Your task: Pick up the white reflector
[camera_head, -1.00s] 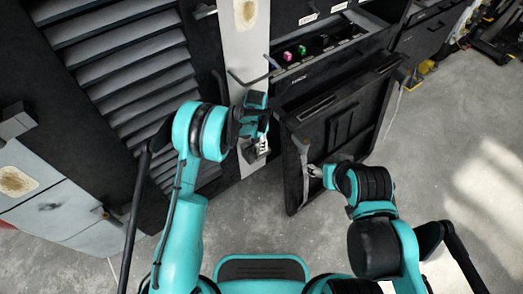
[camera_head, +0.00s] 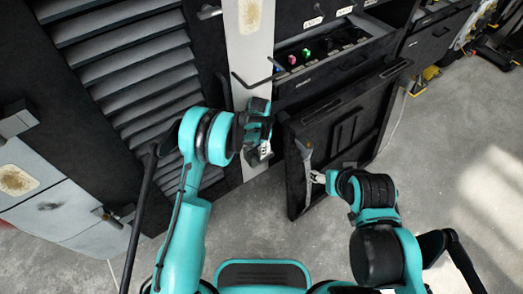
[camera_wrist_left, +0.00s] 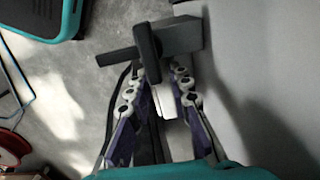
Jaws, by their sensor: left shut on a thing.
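My left gripper (camera_head: 264,150) is low in front of the pale upright panel (camera_head: 250,50). No other reflector can be made out. My right gripper (camera_head: 318,177) is at the near edge of the lowered black door (camera_head: 345,145); its jaw state is unclear.
An open compartment (camera_head: 320,45) with small pink and green parts lies above the door. A slatted dark panel (camera_head: 130,60) stands on the left. A thin bent rod (camera_head: 250,80) juts out above my left gripper.

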